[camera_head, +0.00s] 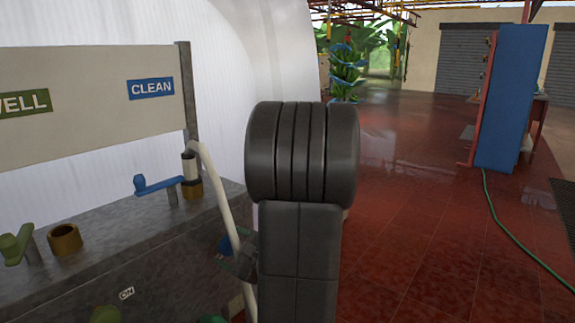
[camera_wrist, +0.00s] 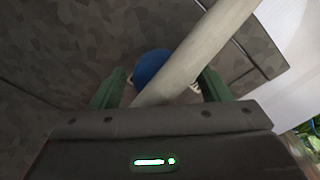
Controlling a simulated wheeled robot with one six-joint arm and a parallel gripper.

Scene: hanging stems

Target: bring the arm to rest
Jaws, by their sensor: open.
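My gripper (camera_wrist: 162,73) shows in the wrist view with its two green fingers apart. A round blue part (camera_wrist: 152,67) lies between the fingers in that picture. A pale hose (camera_wrist: 192,58) crosses in front of it; I cannot tell whether either finger touches them. In the head view my dark arm fills the middle and hides most of the gripper. The hose (camera_head: 212,172) there runs from the fitting under the blue CLEAN sign (camera_head: 151,88) down beside my arm. A blue part (camera_head: 224,245) shows near the hose's lower end.
A grey block (camera_head: 130,255) at left bears a blue lever (camera_head: 160,184), a green lever (camera_head: 17,243) and a brass collar (camera_head: 65,239). A sign board (camera_head: 90,100) stands behind. Red floor is open at right, with a blue panel (camera_head: 512,100) and green hose (camera_head: 505,225).

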